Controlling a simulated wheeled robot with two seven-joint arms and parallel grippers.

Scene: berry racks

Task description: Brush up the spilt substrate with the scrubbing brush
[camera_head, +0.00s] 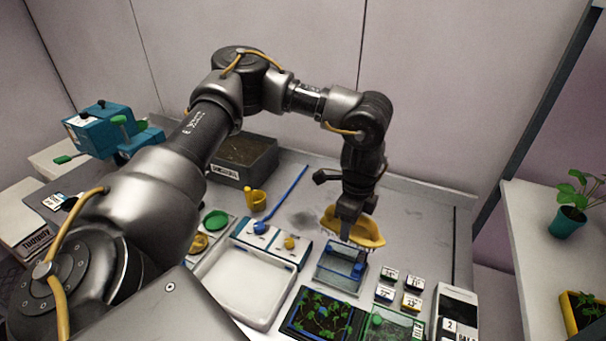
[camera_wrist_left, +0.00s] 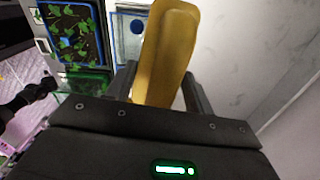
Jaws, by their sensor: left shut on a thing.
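The yellow scrubbing brush (camera_head: 366,232) is held in my left gripper (camera_head: 352,212), bristles downward, above the right side of the bench. It appears raised just behind a clear blue-edged box. In the left wrist view the yellow brush body (camera_wrist_left: 168,45) sits between the two fingers of the left gripper (camera_wrist_left: 158,90), which is shut on it. A dark smudge, which looks like the spilt substrate (camera_head: 303,219), lies on the grey bench left of the brush. My right gripper is not in view.
The clear box (camera_head: 342,272), a white tray (camera_head: 248,284), a seedling tray (camera_head: 318,312) and small labelled blocks (camera_head: 388,275) crowd the front. A blue-handled tool (camera_head: 286,194) lies left of the smudge, near a yellow cup (camera_head: 256,200) and dark bin (camera_head: 243,160).

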